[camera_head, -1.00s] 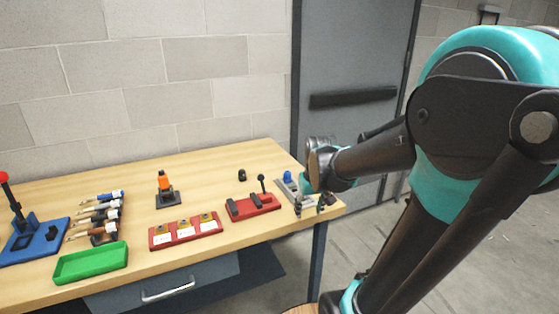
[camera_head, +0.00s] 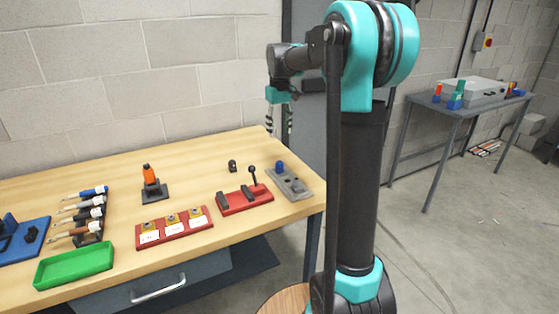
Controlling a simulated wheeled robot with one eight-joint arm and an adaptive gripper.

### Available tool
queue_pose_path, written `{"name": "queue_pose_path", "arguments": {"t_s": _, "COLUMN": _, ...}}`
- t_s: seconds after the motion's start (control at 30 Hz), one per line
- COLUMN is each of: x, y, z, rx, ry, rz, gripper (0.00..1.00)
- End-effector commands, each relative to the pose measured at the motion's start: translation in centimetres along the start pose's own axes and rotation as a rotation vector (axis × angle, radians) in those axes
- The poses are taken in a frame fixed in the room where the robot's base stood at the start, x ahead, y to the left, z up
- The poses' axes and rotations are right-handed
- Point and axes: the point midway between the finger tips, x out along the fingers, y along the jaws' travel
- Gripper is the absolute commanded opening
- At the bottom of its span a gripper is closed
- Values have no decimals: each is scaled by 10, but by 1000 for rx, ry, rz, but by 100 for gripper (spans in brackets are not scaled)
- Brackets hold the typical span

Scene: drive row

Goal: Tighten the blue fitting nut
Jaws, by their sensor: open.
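The blue fitting nut (camera_head: 280,165) sits on a grey plate (camera_head: 297,187) at the right end of the wooden workbench. The plate has dark holes in front of the nut. My gripper (camera_head: 279,134) hangs fingers-down beyond the plate, above the bench's far right corner. Its two dark fingers are apart with nothing between them. It does not touch the nut. My arm's column stands just right of the bench end.
A red base with a black lever (camera_head: 245,199) stands just left of the plate. Further left are a red block with labels (camera_head: 172,238), an orange-topped part (camera_head: 149,173), a green tray (camera_head: 75,265) and several screwdrivers (camera_head: 92,211). A second table (camera_head: 455,109) stands at the back right.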

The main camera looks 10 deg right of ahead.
Motion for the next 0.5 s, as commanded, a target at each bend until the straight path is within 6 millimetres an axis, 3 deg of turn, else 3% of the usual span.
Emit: {"name": "queue_pose_path", "arguments": {"t_s": 0.5, "x": 101, "y": 0, "z": 0, "rx": 1, "ry": 1, "rz": 0, "gripper": 49}}
